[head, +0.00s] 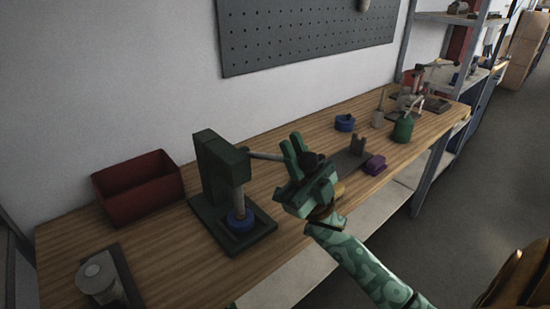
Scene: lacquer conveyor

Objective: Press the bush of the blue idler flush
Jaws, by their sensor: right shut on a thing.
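A dark green arbor press (215,165) stands on the wooden bench. A blue idler (240,220) sits on its base plate, directly under the grey ram (238,199). The ram's lower end appears to meet the idler; the bush is hidden or too small to tell. The press lever (265,156) reaches out to the right, roughly level. My right gripper (294,148) is at the lever's outer end, shut on the dark lever knob (311,159). My left gripper is not in view.
A red bin (138,188) stands left of the press. A grey cylinder on a dark plate (100,278) is at the front left. A second blue ring (345,123), a purple block (375,164) and a green can (403,129) stand to the right. Bare bench lies in front of the press.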

